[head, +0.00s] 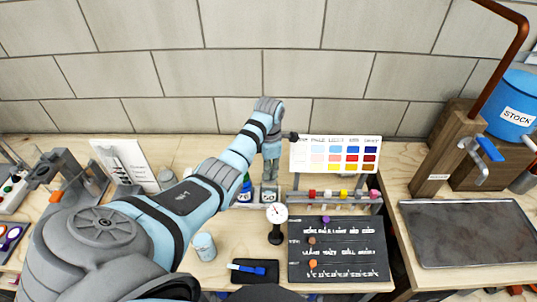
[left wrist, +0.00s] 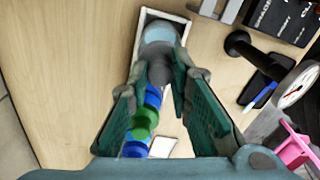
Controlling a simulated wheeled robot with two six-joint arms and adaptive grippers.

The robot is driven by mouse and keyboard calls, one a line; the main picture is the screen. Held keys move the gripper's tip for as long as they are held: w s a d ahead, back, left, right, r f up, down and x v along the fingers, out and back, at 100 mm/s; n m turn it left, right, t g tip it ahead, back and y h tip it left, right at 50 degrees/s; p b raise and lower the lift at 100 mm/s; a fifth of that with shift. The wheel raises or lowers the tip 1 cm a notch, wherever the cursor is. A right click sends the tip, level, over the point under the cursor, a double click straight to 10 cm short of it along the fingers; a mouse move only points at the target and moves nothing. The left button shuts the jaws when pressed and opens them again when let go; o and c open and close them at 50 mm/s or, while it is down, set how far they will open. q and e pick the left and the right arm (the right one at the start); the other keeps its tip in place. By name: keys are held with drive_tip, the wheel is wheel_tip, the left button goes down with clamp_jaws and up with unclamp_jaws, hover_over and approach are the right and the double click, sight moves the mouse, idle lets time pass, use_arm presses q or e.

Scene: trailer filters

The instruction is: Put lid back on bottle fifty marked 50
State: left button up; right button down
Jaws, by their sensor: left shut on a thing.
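My left gripper (head: 269,178) points down over a row of small bottles in the middle of the table. It is shut on a small grey piece that looks like a lid (left wrist: 160,74), seen between the fingertips in the left wrist view (left wrist: 162,82). A bottle with a white label (head: 269,196) stands right below the gripper; its number is too small to read surely. The gripper hides its top, so I cannot tell whether the lid touches it. My right gripper is not in view.
A dial gauge on a black stand (head: 276,224) is close in front. A colour chart (head: 335,155) and a rack of coloured vials (head: 335,197) stand at right.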

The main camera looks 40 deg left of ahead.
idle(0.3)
use_arm(q)
drive_tip(key=o, duration=1.3)
drive_tip(key=shift+r, duration=0.1)
wheel_tip(320, 180, up, 2)
drive_tip(key=shift+r+p, duration=0.1)
drive_tip(key=shift+p, duration=0.7)
drive_tip(key=shift+r, duration=2.3)
drive_tip(key=shift+c, duration=0.7)
clamp_jaws()
